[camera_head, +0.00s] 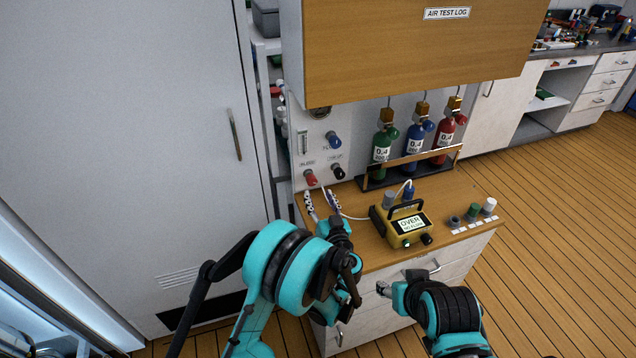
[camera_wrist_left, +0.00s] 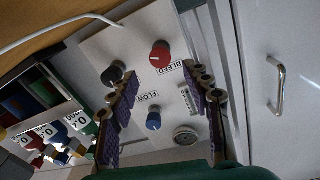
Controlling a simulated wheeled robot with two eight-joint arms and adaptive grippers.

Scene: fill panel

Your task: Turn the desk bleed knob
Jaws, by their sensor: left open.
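The red bleed knob (camera_head: 310,178) sits low on the white panel (camera_head: 318,158) at the back left of the desk. In the left wrist view the red knob (camera_wrist_left: 160,54) is beside a label reading BLEED (camera_wrist_left: 176,66). My left gripper (camera_head: 321,199) is just in front of and below the red knob in the head view. Its two fingers stand apart in the left wrist view (camera_wrist_left: 161,78), with the red knob showing between and beyond the tips; nothing is held. My right gripper (camera_head: 383,288) is low by the desk drawers, and its jaws are unclear.
A black knob (camera_head: 338,172) and a blue knob (camera_head: 333,140) are near the red one. A yellow OVEN box (camera_head: 408,226) stands on the desk, with a white cable to its left. Green, blue and red bottles (camera_head: 381,147) stand behind it. A wooden cabinet (camera_head: 400,50) overhangs the panel.

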